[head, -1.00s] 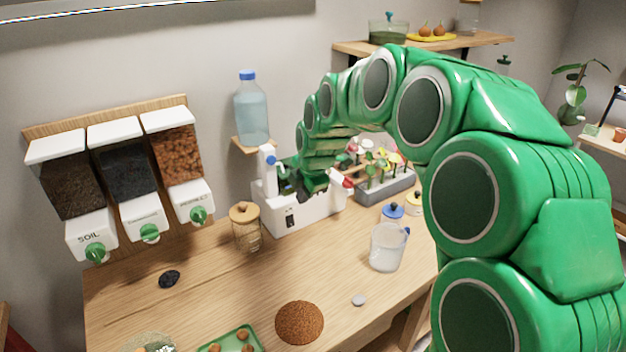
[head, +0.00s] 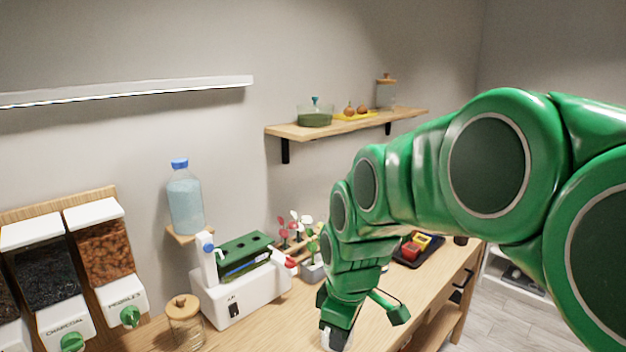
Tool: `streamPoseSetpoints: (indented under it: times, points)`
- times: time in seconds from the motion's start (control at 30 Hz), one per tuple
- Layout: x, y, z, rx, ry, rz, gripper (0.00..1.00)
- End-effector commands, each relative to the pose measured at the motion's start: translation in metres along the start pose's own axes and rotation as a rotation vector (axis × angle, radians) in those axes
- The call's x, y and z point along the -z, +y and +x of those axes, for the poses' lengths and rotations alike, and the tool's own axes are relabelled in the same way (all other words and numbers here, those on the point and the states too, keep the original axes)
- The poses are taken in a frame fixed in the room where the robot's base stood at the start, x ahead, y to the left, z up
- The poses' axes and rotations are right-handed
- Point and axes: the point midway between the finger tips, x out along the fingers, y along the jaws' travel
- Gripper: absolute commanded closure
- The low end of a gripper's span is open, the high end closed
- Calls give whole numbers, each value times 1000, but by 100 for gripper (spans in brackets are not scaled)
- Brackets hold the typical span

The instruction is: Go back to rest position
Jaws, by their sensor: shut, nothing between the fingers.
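My green arm comes in from the right edge and arches across the right half of the head view. It bends down to my gripper (head: 338,335) near the bottom edge, over the wooden workbench (head: 375,330). The gripper is shut and holds nothing. A small green part on a thin dark cable sticks out to its right. The fingertips are small and at the lower edge, so their height over the bench is hard to judge.
A white machine with a green top (head: 243,298) stands left of my gripper. A lidded jar (head: 184,322), dispensers (head: 100,250) and a water bottle (head: 185,200) are further left. Behind the arm are potted flowers (head: 312,270) and a dark tray (head: 408,262). A wall shelf (head: 350,128) hangs above.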

Motion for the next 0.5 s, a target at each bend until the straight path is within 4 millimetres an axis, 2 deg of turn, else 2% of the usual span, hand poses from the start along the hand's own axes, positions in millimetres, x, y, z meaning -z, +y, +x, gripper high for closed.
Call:
streamPoseSetpoints:
  times: [0.03, 0.2, 0.5]
  points:
    - [-16, -8, -2, 5, -13, 68, 100]
    - [-62, -37, -6, 24, -62, 315, 100]
    - [-137, -96, -7, 47, -155, 762, 100]
